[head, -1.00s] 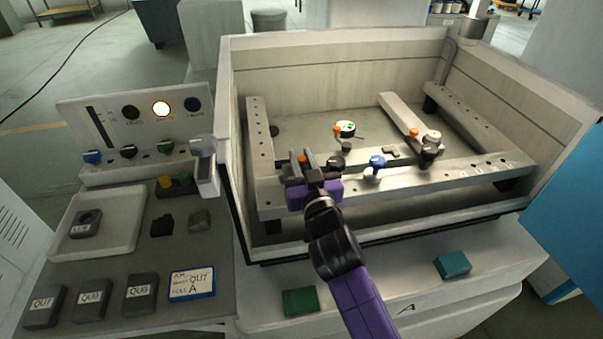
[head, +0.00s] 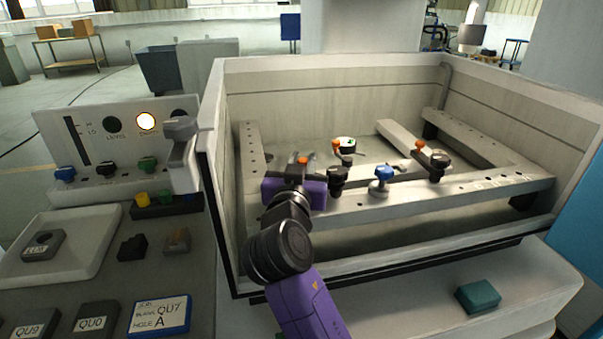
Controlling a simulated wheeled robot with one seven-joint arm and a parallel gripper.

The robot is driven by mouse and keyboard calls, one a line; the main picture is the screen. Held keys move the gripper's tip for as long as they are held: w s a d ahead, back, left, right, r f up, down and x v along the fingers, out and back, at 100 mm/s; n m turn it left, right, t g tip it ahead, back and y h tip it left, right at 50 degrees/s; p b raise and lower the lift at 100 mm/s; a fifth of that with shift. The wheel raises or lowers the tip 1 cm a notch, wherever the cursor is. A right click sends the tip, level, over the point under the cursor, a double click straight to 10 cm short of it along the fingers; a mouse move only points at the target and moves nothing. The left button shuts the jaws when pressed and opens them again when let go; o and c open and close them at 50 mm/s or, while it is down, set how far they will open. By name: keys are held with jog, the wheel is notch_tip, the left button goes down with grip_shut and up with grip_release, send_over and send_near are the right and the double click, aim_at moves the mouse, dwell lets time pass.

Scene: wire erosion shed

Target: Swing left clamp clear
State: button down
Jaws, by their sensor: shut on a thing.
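The left clamp shows as a black knob (head: 338,175) on the front rail, with an orange-topped part (head: 302,160) just to its left, at my fingers. My gripper (head: 300,168) is at the left end of the front rail and shut on the left clamp's orange-topped part. My purple gripper body and wrist hide the fingertips and most of the grip. The right clamp, with a black knob (head: 438,165) and an orange tip (head: 420,145), stands farther right. A blue-topped knob (head: 383,174) sits between the two clamps.
The pale tank wall (head: 213,150) rises close to my gripper's left. A control panel (head: 120,140) with a handle (head: 182,145) stands left of the tank. A teal block (head: 478,296) lies on the front ledge.

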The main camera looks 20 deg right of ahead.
jog(key=shift+w+d+h, duration=0.1)
jog(key=shift+d+h, duration=0.05)
jog(key=shift+h, duration=0.15)
jog(key=c, duration=1.3)
grip_release()
jog(key=shift+b+v, duration=0.5)
jog(key=shift+v, duration=3.4)
jog(key=shift+c, duration=0.4)
